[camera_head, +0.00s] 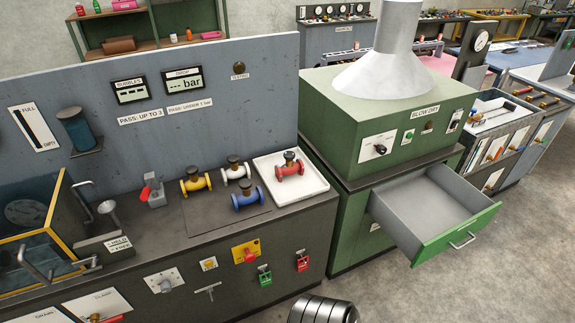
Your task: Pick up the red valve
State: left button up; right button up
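The red valve (289,170) is a small flanged piece with a dark knob on top. It sits upright in a shallow white tray (318,187) on the dark bench top, towards the bench's right end. A yellow valve (195,184), a white valve (236,173) and a blue valve (247,200) stand on a dark mat just left of the tray.
A green blow-dry cabinet (340,115) with a metal hood stands right of the bench. Its drawer (462,239) is pulled open and empty. A grey panel (215,120) rises behind the valves. A yellow-framed tank (58,212) stands at the left.

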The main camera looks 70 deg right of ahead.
aim_at(290, 167)
jog(key=z, duration=0.5)
jog(key=i, duration=0.75)
jog(key=z, duration=0.8)
